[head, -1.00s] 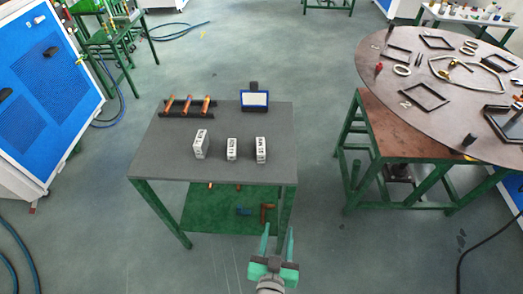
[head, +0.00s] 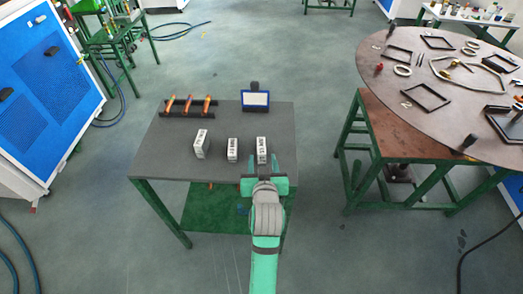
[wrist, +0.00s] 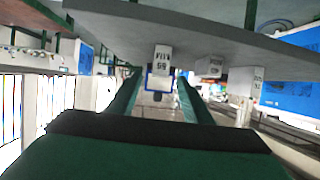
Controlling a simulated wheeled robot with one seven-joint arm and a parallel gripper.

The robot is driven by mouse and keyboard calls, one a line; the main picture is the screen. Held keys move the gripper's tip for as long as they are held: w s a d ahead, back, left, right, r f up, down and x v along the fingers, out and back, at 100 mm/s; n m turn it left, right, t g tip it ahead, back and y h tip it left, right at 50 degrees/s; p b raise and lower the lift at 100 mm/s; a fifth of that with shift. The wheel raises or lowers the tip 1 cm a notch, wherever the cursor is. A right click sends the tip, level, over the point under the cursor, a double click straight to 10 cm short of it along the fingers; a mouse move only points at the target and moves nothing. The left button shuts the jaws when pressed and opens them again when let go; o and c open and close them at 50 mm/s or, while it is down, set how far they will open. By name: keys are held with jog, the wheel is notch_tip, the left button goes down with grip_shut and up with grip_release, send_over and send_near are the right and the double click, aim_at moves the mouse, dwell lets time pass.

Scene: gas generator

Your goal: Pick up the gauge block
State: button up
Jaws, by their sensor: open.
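Three white gauge blocks with dark markings stand in a row on the grey table top: a left block (head: 201,144), a middle block (head: 232,150) and a right block (head: 262,150). My gripper (head: 264,163) is open and empty at the table's near edge, just in front of the right block. The wrist view looks upside down. There the right block (wrist: 162,60) shows between and beyond the two green fingers (wrist: 158,84), with no visible contact. The middle block (wrist: 209,66) and left block (wrist: 243,80) show to the right there.
A blue-framed display (head: 255,100) stands behind the right block. A dark rack with copper-coloured rods (head: 188,106) lies at the table's back left. The grey table (head: 165,160) has bare surface around the blocks. A round table (head: 450,120) with assorted parts stands to the right.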

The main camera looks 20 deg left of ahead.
aim_at(262, 148)
jog(key=shift+r+x, duration=0.2)
jog(key=shift+x, duration=4.1)
jog(key=shift+w, duration=0.1)
grip_shut()
